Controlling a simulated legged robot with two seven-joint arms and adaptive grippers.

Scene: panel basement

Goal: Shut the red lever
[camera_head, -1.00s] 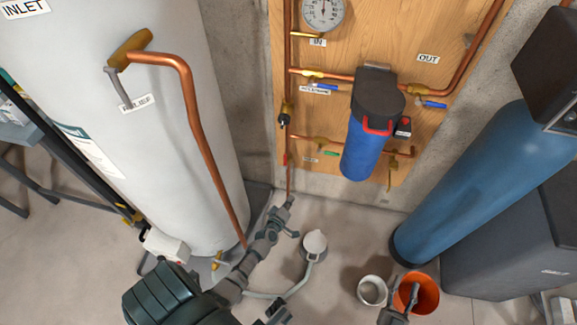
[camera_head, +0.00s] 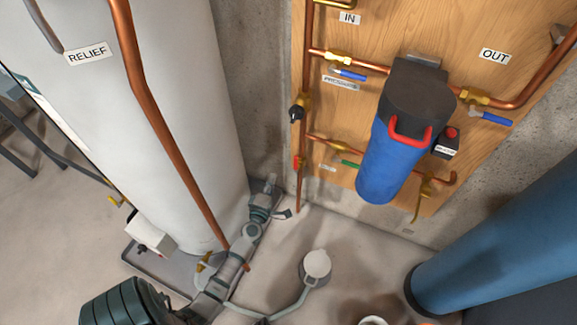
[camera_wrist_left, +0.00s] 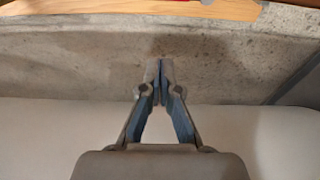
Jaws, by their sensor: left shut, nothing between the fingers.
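A small red lever (camera_head: 297,162) sits on the vertical copper pipe at the left edge of the wooden board, above the pipe's lower end. My left gripper (camera_head: 272,181) is below and left of it in the head view, near the foot of the wall, and apart from it. In the left wrist view its two fingers (camera_wrist_left: 160,72) are together with nothing between them, facing the bare concrete wall. A sliver of red shows at that view's top edge; I cannot tell what it is. My right gripper is out of view.
A white tank (camera_head: 185,130) with a copper relief pipe (camera_head: 160,125) stands left of my arm. A blue filter (camera_head: 385,165) with a red handle hangs on the board (camera_head: 375,25), near blue-handled valves. A blue cylinder (camera_head: 500,245) stands right. A pale round drain piece (camera_head: 316,265) lies on the floor.

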